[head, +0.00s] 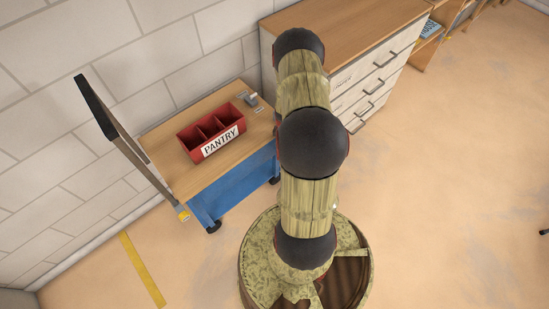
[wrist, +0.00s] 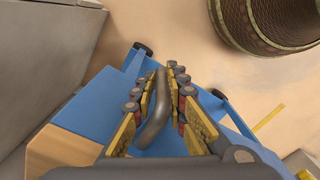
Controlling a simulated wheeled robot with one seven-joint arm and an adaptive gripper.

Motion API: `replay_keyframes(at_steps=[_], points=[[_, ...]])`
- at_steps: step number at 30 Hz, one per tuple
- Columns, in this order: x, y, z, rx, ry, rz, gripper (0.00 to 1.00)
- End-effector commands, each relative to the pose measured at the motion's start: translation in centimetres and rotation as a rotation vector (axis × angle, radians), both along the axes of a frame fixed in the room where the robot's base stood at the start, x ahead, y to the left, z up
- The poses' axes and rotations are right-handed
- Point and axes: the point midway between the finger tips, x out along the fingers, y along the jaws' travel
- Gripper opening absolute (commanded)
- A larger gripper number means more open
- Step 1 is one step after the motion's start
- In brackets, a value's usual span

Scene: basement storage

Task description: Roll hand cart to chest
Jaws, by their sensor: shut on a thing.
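The hand cart has a wooden top (head: 168,150), a blue lower frame (head: 240,182) and a tall push handle (head: 97,108) at its left end. It stands along the wall, its right end close to the left side of the chest (head: 335,42). My arm hides part of the space between them. In the wrist view, my gripper (wrist: 158,108) is shut around a dark grey bent bar (wrist: 154,118) above the blue cart frame (wrist: 95,105). In the head view my arm hides the gripper.
A red box labelled PANTRY (head: 212,133) sits on the cart top, with a small grey metal piece (head: 249,98) beside it. A yellow floor line (head: 142,268) lies left of the cart. The floor right of my arm is clear.

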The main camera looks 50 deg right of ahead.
Motion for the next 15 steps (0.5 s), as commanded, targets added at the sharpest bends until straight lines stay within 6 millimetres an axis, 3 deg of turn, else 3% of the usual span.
replay_keyframes(at_steps=[6, 15], points=[[-0.9, -1.8, -0.3, 0.007, 0.007, 0.002, 0.00], [-1.1, -2.4, -0.2, 0.006, 0.007, 0.002, 0.00]])
